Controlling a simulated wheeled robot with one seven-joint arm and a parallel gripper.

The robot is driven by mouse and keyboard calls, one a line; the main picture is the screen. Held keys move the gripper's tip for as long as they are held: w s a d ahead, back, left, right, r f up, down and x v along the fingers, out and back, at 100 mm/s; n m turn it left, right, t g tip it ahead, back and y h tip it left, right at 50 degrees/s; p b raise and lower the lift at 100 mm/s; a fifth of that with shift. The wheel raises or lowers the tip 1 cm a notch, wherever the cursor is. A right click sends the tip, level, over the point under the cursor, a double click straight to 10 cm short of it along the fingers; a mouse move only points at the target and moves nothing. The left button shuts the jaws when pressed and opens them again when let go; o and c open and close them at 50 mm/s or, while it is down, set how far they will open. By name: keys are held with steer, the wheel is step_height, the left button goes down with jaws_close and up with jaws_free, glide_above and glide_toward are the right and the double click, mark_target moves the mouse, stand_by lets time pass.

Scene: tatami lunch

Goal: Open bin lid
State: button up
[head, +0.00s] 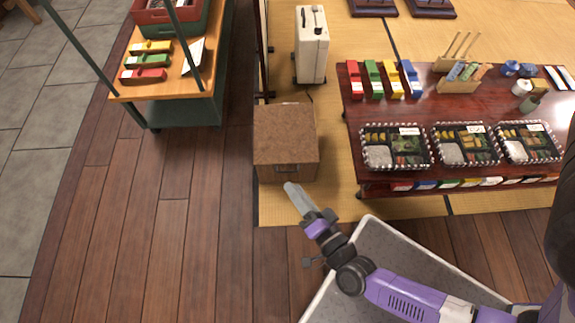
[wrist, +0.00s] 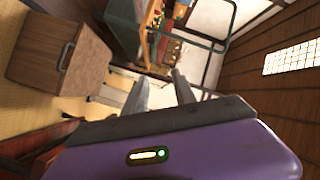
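The bin is a brown box (head: 283,160) on the tatami edge, left of the low table; its flat brown lid (head: 284,122) looks closed. A dark handle (head: 287,169) is on its front face. The bin (wrist: 35,48) also shows at the upper left of the wrist view, tilted, with its metal handle (wrist: 66,57) towards me. My gripper (head: 291,188) appears just in front of the bin's lower front edge in the head view; its height and distance from it are unclear. In the wrist view, the two fingers (wrist: 160,88) stand apart with nothing between them.
A red-brown low table (head: 436,112) with boxed lunches stands to the right. A cream upright appliance (head: 312,50) stands behind the bin. A wooden-topped cart (head: 165,80) with green posts is at the upper left. The plank floor (head: 160,235) left of my gripper is clear.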

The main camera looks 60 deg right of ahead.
mark_target(288, 172)
steer(key=w+d+f+m+g+h+b, duration=0.25)
steer(key=f+m+b, duration=0.2)
steer(key=f, duration=0.55)
steer(key=w+d+f+m+g+h+b, duration=0.1)
steer(key=w+d+f+m+g+b, duration=0.25)
steer(key=f, duration=0.55)
steer(key=w+d+f+m+h+b, duration=0.2)
steer(key=w+d+f+m+b, duration=0.15)
steer(key=f+b, duration=0.45)
steer(key=shift+m, duration=0.25)
steer(key=x, duration=0.2)
steer(key=f+x, duration=0.1)
steer(key=x, duration=0.4)
steer(key=shift+s+d+f, duration=0.25)
steer(key=shift+f, duration=0.05)
steer(key=shift+c, duration=0.3)
jaws_close()
